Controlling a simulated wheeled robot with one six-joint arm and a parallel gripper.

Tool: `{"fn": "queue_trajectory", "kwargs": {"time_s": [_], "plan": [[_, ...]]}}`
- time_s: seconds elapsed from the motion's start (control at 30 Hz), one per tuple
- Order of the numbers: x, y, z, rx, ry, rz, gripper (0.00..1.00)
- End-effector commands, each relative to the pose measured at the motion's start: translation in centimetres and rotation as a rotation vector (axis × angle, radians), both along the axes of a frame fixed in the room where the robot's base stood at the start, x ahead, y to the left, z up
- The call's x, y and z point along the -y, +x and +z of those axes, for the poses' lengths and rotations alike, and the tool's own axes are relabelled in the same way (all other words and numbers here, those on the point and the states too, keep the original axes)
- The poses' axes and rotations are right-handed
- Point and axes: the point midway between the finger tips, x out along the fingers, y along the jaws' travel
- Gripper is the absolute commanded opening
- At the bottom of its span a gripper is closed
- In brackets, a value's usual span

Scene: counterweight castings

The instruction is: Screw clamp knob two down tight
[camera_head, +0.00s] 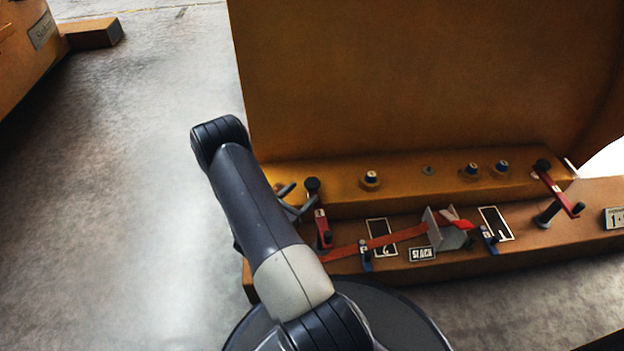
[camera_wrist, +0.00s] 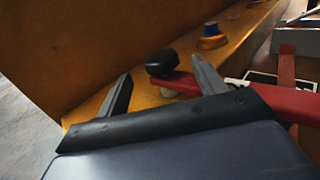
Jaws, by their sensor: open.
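The left red clamp (camera_head: 320,222), beside the plate marked 2 (camera_head: 382,237), carries a black knob (camera_head: 312,184) at its upper end. In the wrist view the same black knob (camera_wrist: 162,63) sits at the end of the red clamp arm (camera_wrist: 265,97), with a pale piece under it. My gripper (camera_head: 296,200) is open and empty at the left of this knob. In the wrist view my gripper (camera_wrist: 162,85) has its two fingers spread, with the knob just beyond the gap, closer to the right finger. Contact cannot be told.
A second red clamp (camera_head: 560,190) with a black knob stands at the right. A grey bracket with red parts (camera_head: 447,229) sits between the clamps. Open floor (camera_head: 130,200) lies left.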

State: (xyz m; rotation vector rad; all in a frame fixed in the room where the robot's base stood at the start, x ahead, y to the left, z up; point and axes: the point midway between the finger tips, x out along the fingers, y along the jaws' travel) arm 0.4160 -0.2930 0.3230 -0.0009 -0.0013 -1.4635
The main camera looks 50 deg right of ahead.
Motion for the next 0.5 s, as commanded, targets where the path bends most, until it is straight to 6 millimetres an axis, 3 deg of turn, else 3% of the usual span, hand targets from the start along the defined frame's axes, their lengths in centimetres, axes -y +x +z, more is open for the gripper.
{"fn": "queue_trajectory", "kwargs": {"time_s": [0.3,0.5], "plan": [[5.7,0.5,0.0,0.001,0.001,-0.004,0.66],[7.6,0.7,0.0,0.000,0.001,-0.003,0.66]]}}
